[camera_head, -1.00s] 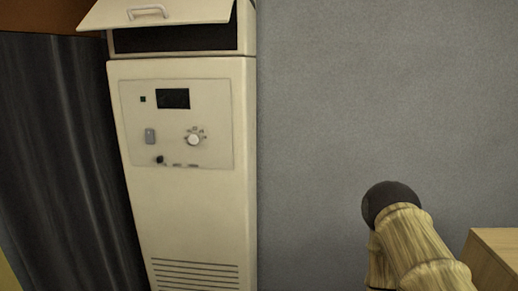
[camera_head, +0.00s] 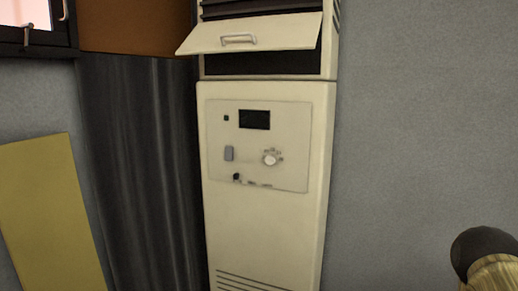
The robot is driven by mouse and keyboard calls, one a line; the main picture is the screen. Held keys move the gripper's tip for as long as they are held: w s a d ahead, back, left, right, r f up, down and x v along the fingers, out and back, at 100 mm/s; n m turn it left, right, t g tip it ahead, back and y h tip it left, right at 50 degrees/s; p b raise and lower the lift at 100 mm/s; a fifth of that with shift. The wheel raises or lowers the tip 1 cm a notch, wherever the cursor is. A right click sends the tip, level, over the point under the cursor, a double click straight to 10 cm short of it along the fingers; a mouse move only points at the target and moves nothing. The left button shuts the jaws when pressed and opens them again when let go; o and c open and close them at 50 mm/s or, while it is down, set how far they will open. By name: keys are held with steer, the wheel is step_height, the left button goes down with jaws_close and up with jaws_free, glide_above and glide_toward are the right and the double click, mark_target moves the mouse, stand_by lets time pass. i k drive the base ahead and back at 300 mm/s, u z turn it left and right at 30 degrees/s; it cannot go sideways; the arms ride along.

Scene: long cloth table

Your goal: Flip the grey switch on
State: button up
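The grey switch (camera_head: 229,154) is a small upright grey piece on the left part of the control panel (camera_head: 290,177). The panel is on the front of a tall cream cabinet (camera_head: 268,235). The switch is too small to tell whether it is on or off. Above it are a small dark green square (camera_head: 226,118) and a dark display (camera_head: 255,120). A round white knob (camera_head: 269,160) is to its right, and a small black piece (camera_head: 236,178) is just below it. My gripper is not in view, and nothing covers the switch.
A cream flap (camera_head: 275,41) with a handle stands open above the panel. A dark curtain-like surface (camera_head: 135,170) is left of the cabinet. A yellow board (camera_head: 48,215) is at far left. Bare grey wall (camera_head: 420,120) lies to the right.

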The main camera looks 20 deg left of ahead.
mark_target(229, 153)
steer(key=z, duration=1.3)
steer(key=i, duration=0.55)
steer(key=u, duration=2.45)
